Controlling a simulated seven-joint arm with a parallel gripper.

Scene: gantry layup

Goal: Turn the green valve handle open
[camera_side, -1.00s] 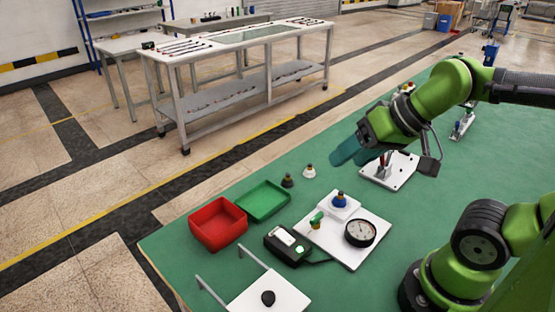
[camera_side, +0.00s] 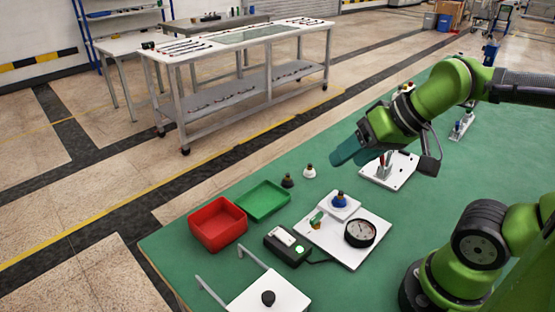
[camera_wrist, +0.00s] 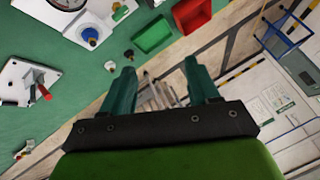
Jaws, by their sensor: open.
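The green valve handle (camera_side: 317,217) sits on the white plate (camera_side: 352,256) on the green table, left of a round dial gauge (camera_side: 360,233) and near a blue knob (camera_side: 340,198). In the wrist view the green handle (camera_wrist: 119,8) shows small at the top edge, near the blue knob (camera_wrist: 91,36). My gripper (camera_side: 340,155) is raised above the table, well behind and apart from the valve. In the wrist view its two teal fingers (camera_wrist: 160,80) are spread with nothing between them.
A red bin (camera_side: 218,238) and a green tray (camera_side: 262,200) stand left of the plate. A black box (camera_side: 287,246) with a display lies beside it. Two small knobbed pieces (camera_side: 298,176) stand behind. A white plate with red-handled tool (camera_side: 390,172) lies below my gripper.

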